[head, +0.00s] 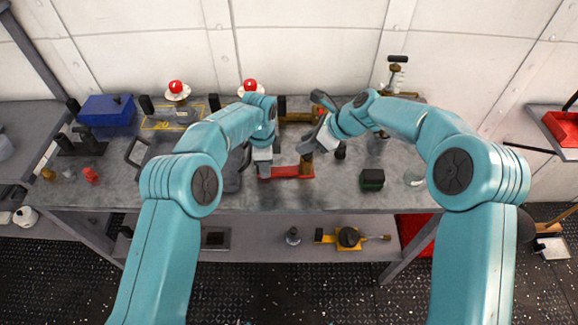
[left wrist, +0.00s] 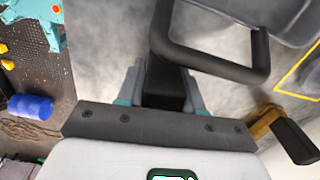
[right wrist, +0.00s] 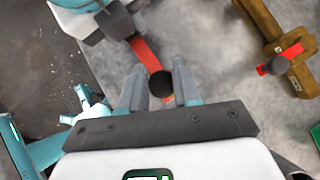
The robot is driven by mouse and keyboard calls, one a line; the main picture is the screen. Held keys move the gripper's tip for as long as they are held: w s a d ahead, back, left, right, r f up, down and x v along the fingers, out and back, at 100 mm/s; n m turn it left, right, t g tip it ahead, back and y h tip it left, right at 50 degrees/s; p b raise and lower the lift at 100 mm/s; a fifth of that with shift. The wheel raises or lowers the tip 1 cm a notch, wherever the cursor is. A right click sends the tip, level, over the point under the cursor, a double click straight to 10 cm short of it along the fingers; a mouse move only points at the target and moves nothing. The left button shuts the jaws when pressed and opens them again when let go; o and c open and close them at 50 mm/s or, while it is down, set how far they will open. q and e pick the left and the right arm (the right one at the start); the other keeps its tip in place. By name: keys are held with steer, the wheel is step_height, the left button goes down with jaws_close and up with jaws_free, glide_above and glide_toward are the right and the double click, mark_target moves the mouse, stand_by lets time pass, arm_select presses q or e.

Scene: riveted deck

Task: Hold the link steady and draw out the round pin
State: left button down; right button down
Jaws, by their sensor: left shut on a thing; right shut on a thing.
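The red link (head: 290,172) lies near the front of the grey workbench. My left gripper (head: 264,160) is shut at its left end. In the left wrist view a dark block (left wrist: 164,85) stands between the left fingers (left wrist: 162,98); the red part is hidden there. The round pin (right wrist: 161,84) shows in the right wrist view as a dark round top at the other end of the link (right wrist: 146,56). My right gripper (right wrist: 160,96) is shut around it. In the head view my right gripper (head: 308,147) hides the pin. I cannot tell how deep the pin sits.
A brown fixture with a red lever (right wrist: 283,58) lies behind the link. A black loop handle (left wrist: 215,55) on a grey container is close to my left gripper. A dark green-edged block (head: 372,179) stands to the right. A blue box (head: 106,110) is at the back left.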

arm_select(q)
steer(key=shift+f, duration=0.15)
arm_select(e)
steer(key=shift+r, duration=3.7)
arm_select(q)
steer(key=c, duration=0.6)
jaws_free()
steer(key=shift+c, duration=0.2)
arm_select(e)
steer(key=shift+w, duration=0.1)
arm_select(q)
steer(key=shift+w, duration=0.1)
arm_select(e)
steer(key=shift+f, duration=0.1)
arm_select(q)
step_height(320, 180, up, 12)
steer(key=shift+f, duration=0.2)
steer(key=shift+r, duration=0.2)
